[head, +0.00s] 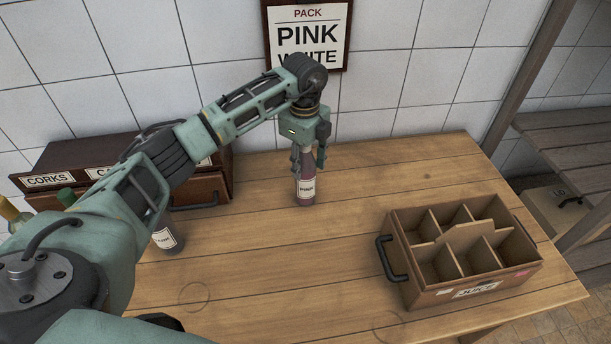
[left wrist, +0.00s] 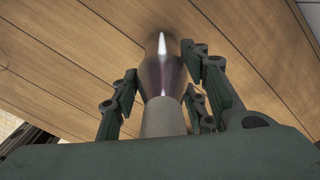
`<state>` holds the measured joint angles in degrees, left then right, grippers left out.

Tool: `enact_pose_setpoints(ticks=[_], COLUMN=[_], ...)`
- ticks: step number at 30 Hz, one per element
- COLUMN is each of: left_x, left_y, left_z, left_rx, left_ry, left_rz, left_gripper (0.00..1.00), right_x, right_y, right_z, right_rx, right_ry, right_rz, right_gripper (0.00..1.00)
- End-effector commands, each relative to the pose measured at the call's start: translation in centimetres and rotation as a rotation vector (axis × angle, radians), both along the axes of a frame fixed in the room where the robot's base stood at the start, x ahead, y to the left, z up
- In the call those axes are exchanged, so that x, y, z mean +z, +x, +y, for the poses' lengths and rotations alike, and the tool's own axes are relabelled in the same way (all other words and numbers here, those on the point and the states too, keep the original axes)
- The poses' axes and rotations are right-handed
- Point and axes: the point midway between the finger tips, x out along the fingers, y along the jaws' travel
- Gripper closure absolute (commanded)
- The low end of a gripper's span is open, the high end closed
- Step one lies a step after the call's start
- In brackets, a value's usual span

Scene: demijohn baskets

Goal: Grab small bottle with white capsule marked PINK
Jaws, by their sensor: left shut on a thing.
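A small dark pinkish bottle (head: 306,190) with a white label reading PINK stands upright on the wooden table, towards the wall. My left gripper (head: 308,160) comes down from above and is shut on its upper part. In the left wrist view the bottle (left wrist: 162,80) runs away from the camera between the dark fingers (left wrist: 165,95), with its pale whitish top nearest. In the head view the bottle's top is hidden by the gripper. My right gripper is not in view.
A wooden crate (head: 441,292) with empty compartments, labelled JUICE, stands at the right. Another labelled bottle (head: 167,238) and more bottle tops are at the left, partly behind my arm. A drawer box (head: 60,165) labelled CORKS stands by the wall. The table's middle is clear.

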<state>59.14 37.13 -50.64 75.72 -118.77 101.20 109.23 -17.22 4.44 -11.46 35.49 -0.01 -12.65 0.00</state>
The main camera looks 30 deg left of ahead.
Motion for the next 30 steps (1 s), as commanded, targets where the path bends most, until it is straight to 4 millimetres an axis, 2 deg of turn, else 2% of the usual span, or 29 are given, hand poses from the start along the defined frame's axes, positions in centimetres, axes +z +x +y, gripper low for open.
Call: enact_pose_setpoints(ticks=[4,20,26,30], left_x=[0.0,0.3,1.5,3.4], left_y=[0.0,0.1,0.1,0.2], left_z=[0.0,0.0,0.0,0.0], left_rx=[0.000,0.001,0.000,0.001], left_ry=[0.000,0.000,-0.002,-0.001], left_rz=[0.001,-0.003,-0.006,-0.009], left_gripper=[1.00,1.00,1.00,1.00], right_x=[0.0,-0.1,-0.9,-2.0], right_y=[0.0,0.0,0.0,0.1], right_z=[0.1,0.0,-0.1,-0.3], right_rx=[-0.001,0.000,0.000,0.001], right_ry=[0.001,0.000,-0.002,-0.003], right_rz=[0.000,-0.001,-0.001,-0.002], right_gripper=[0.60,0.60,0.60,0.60])
